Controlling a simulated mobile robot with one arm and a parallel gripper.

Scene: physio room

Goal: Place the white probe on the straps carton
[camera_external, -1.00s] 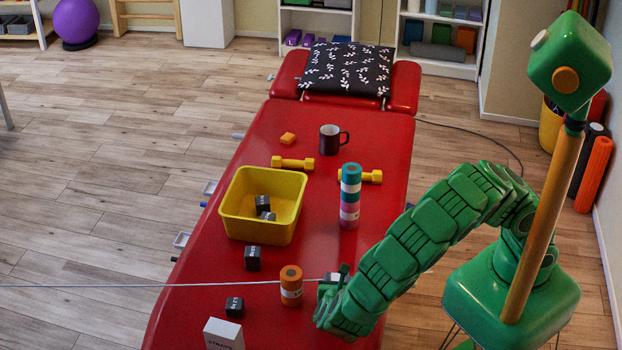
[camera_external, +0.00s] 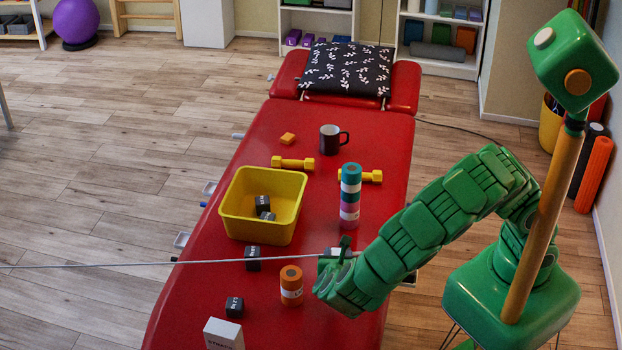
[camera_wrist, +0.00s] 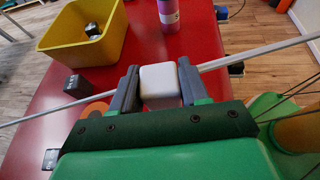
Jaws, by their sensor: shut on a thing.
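The white probe (camera_wrist: 160,86) shows in the wrist view as a white block between the two grey fingers of my gripper (camera_wrist: 158,72). The fingers are shut on it. In the external view my gripper (camera_external: 338,262) is over the right part of the red table, behind and right of the orange roll; the probe is mostly hidden there. A long thin grey line (camera_external: 120,264), a cord or rod, runs left from the gripper. The straps carton (camera_external: 223,335), white with dark lettering, stands at the table's near end, left of my gripper and partly cut off by the frame.
On the red table (camera_external: 300,225) are an orange roll (camera_external: 291,286), dark blocks (camera_external: 234,307), a yellow bin (camera_external: 262,229) with dark blocks, a stack of coloured rolls (camera_external: 350,195), yellow dumbbells (camera_external: 293,163) and a dark mug (camera_external: 331,139).

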